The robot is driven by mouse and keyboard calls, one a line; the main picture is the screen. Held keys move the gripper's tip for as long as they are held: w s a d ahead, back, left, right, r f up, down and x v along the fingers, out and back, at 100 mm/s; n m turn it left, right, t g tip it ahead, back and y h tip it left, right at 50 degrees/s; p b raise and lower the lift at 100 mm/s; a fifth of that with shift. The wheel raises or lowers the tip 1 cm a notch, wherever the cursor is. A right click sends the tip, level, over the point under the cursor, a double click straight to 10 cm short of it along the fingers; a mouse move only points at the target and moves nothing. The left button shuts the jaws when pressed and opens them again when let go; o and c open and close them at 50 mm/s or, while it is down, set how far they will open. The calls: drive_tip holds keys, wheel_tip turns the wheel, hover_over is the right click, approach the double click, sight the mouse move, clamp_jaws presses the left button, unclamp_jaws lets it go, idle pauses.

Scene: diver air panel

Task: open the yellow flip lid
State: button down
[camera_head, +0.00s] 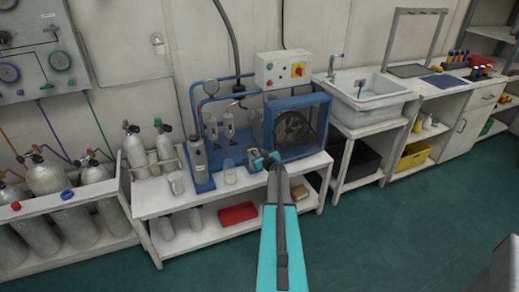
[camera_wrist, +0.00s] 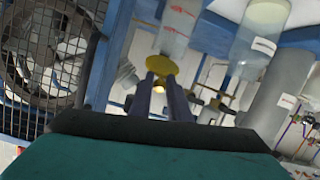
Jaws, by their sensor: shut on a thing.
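My gripper (camera_head: 265,161) reaches over the front of the white bench, just in front of the blue caged fan unit. In the wrist view my fingers (camera_wrist: 166,82) are close together at the edge of a round yellow lid (camera_wrist: 162,65) and are shut on it. The lid sits at the end of a clear container (camera_wrist: 178,28). The fingers cover part of the lid, and its hinge cannot be made out. The gripped lid is not distinct in the head view.
The caged fan (camera_head: 292,130) is close to my gripper. A grey cylinder (camera_head: 197,163) and clear cups (camera_head: 229,171) stand to the left on the bench (camera_head: 150,204). A control box (camera_head: 283,69) hangs above. A sink (camera_head: 368,90) is to the right. The green floor in front is clear.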

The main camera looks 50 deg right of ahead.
drive_tip(key=shift+w+r+p, duration=0.15)
drive_tip(key=shift+w+p, duration=0.1)
drive_tip(key=shift+p, duration=0.75)
drive_tip(key=shift+w+r, duration=0.1)
drive_tip(key=shift+r, duration=0.1)
